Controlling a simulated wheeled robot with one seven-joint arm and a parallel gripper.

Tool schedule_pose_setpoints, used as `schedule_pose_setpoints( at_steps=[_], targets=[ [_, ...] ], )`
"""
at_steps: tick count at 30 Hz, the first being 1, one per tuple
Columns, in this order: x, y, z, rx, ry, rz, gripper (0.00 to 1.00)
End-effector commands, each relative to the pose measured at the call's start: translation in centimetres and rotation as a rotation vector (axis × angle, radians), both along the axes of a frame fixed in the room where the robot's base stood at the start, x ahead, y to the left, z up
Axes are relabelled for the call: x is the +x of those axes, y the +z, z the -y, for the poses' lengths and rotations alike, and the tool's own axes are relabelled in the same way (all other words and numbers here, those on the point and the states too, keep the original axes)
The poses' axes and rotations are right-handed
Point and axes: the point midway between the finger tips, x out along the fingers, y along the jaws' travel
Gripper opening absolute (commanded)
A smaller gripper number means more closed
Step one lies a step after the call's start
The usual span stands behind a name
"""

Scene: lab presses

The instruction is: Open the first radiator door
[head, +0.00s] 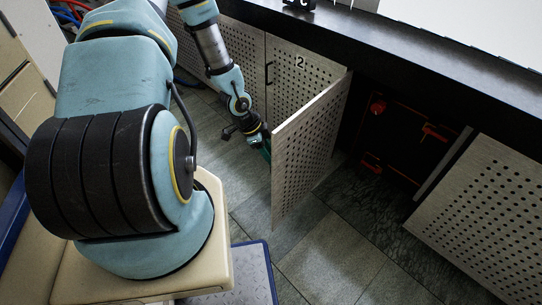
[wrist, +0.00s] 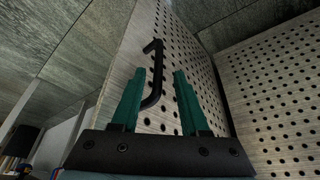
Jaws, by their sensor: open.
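A perforated metal door (head: 305,150) stands swung well out from the cabinet, and its number is not visible. It also fills the middle of the wrist view (wrist: 184,50). Its black bar handle (wrist: 158,72) shows between my green fingers, closer to the left one. My gripper (wrist: 160,72) is open around the handle's line; I cannot tell whether a finger touches it. In the head view my gripper (head: 265,150) is at the left side of the door, its fingers partly hidden by the panel.
A closed perforated door marked 2 (head: 300,75) is behind the open door. The dark recess (head: 390,125) shows orange-red fittings. Another perforated panel (head: 485,205) is at the right, under a black counter edge (head: 420,70). The tiled floor (head: 325,255) in front is clear.

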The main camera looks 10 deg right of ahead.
Motion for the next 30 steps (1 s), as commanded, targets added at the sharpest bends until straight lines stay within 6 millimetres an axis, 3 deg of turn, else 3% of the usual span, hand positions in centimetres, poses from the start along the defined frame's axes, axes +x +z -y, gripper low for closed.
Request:
schedule_pose_setpoints(
  at_steps=[6,13,18,30],
  targets=[
    [0.4,4.3,-1.7,-0.001,0.005,0.002,0.45],
    [0.6,7.7,-3.1,-0.001,0.004,0.001,0.45],
    [0.6,8.8,-3.5,-0.001,0.0,0.001,0.45],
    [0.6,8.9,-3.6,0.0,0.0,0.001,0.45]
  ],
)
